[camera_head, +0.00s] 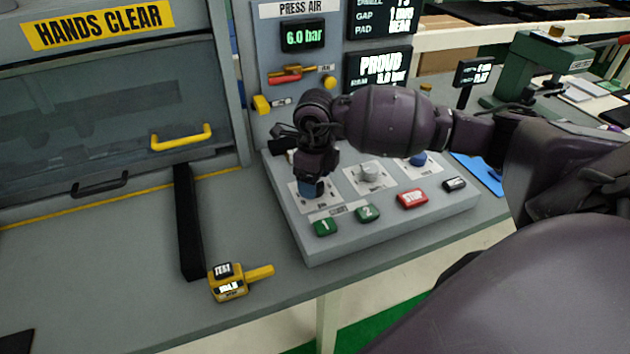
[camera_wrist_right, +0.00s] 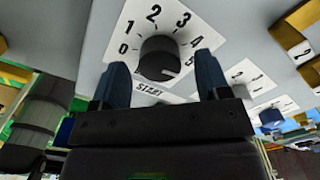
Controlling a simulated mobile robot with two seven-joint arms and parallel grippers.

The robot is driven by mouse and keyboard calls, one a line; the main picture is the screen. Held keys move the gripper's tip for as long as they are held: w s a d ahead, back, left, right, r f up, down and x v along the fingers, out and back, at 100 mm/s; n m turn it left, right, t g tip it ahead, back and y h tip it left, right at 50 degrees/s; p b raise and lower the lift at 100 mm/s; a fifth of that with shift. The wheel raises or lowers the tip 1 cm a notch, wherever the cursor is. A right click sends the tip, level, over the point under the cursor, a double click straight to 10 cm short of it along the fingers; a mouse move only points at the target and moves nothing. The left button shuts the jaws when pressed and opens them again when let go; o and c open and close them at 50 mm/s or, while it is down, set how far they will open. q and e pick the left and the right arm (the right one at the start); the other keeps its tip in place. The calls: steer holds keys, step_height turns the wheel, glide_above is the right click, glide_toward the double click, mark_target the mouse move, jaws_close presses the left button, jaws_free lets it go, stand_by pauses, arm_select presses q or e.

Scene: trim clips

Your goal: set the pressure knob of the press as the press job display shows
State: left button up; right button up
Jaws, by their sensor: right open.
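The console (camera_head: 410,222) carries three knobs on white dial plates. My open right gripper (camera_head: 311,190) is over the leftmost dial and hides its knob in the head view. In the right wrist view my two blue fingers (camera_wrist_right: 162,82) stand on either side of a dark round knob (camera_wrist_right: 158,58), and contact cannot be told. Its dial plate (camera_wrist_right: 118,42) runs from 0 upward, and a light mark shows at the knob's lower right. A display with DWELL, GAP and PAD lines (camera_head: 383,17) is cut by the top edge. My left gripper is out of view.
A grey knob (camera_head: 370,172) and a blue knob (camera_head: 417,160) sit right of the gripper. Green buttons 1 (camera_head: 324,227) and 2 (camera_head: 367,213) and a red STOP button (camera_head: 412,198) lie in front. A PRESS AIR readout shows 6.0 bar (camera_head: 303,36). A yellow tester (camera_head: 230,283) lies left.

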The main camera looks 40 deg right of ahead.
step_height(320, 180, up, 10)
steer(key=shift+f, duration=0.15)
stand_by(0.7)
